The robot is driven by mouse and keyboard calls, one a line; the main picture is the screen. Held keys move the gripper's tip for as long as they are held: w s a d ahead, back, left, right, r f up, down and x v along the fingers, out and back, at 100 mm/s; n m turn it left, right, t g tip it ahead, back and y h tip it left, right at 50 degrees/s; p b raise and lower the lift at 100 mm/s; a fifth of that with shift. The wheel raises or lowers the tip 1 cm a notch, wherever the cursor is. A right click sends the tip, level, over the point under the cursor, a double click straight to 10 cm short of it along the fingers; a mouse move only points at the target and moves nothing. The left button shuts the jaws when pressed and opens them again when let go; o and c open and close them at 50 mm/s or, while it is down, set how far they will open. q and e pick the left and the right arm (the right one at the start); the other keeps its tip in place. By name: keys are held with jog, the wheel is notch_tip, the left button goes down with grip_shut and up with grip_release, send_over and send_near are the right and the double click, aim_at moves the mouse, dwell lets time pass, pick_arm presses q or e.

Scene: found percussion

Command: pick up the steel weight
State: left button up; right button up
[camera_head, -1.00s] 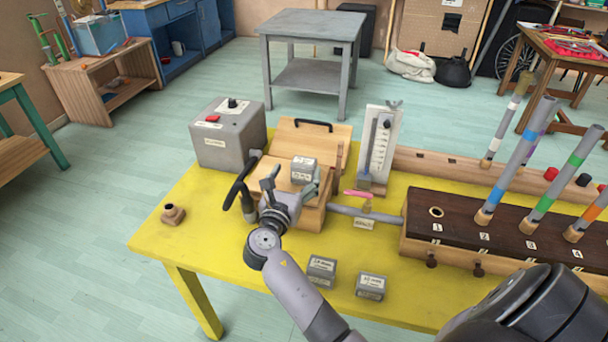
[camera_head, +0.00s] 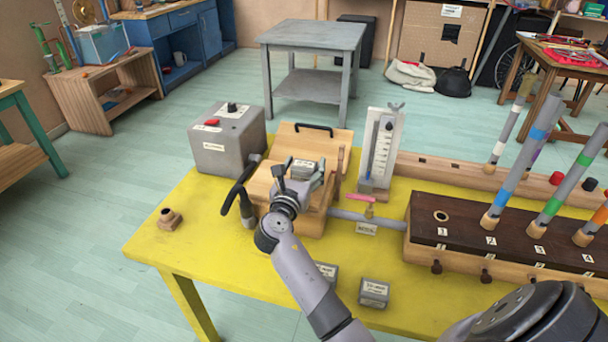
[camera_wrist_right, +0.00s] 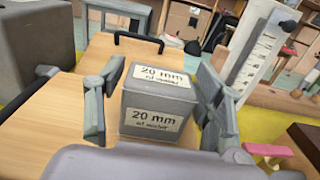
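The steel weight (camera_head: 303,168) is a small grey block on the wooden box (camera_head: 330,143) on the yellow table. In the right wrist view the steel weight (camera_wrist_right: 155,105) has white labels reading "20 mm" on its top and near side. My right gripper (camera_head: 301,180) is at the weight, coming from the near side. In the right wrist view my right gripper's fingers (camera_wrist_right: 160,108) stand on either side of the weight, with a narrow gap at the left; contact at the right is hard to tell. My left gripper is not in view.
Two similar grey weights, one (camera_head: 326,271) partly behind my arm and one (camera_head: 373,292), sit on the yellow table (camera_head: 215,245). A black hose handle (camera_head: 238,190) is left of the gripper. A gauge (camera_head: 381,150) and a dark rack with tubes (camera_head: 480,235) stand right.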

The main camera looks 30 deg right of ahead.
grip_shut()
jog(key=shift+r, duration=0.1)
dwell(0.5)
